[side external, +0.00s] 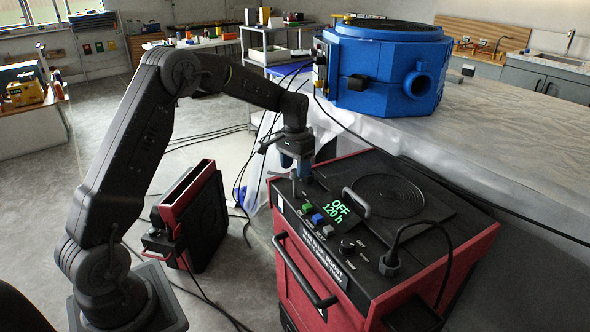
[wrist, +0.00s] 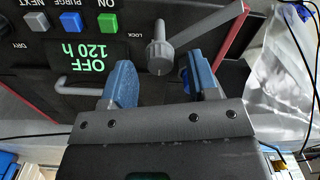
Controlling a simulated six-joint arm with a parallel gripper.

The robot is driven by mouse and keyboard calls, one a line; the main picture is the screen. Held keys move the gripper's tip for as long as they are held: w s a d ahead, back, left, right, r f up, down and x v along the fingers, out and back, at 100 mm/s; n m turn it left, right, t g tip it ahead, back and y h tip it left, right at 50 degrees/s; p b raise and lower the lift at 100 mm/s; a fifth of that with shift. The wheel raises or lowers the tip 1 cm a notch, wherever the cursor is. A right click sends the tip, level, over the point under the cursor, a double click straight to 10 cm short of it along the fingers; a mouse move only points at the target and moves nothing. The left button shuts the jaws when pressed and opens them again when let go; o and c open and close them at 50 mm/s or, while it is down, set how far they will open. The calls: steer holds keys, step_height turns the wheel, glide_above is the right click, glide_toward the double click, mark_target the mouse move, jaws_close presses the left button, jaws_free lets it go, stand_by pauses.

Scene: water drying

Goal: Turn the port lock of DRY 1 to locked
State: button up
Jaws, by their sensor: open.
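The red and black dryer unit (side external: 459,262) stands at the front, its display (side external: 341,208) reading OFF 120 h. I cannot read a DRY 1 name on it. In the wrist view, beside the LOCK label, is a grey lock knob (wrist: 160,54) with a long bar lever (wrist: 207,24) slanting up to the right. My gripper (wrist: 161,60) is open, one blue finger on each side of the knob in the picture. I see no contact.
Green (side external: 307,208), blue (side external: 318,218) and grey (side external: 329,229) buttons line the panel. A blue drum (side external: 385,75) stands on the bench behind. A red case (side external: 190,215) stands on the floor at left.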

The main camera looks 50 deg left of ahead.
steer(key=shift+f, duration=0.65)
jaws_close()
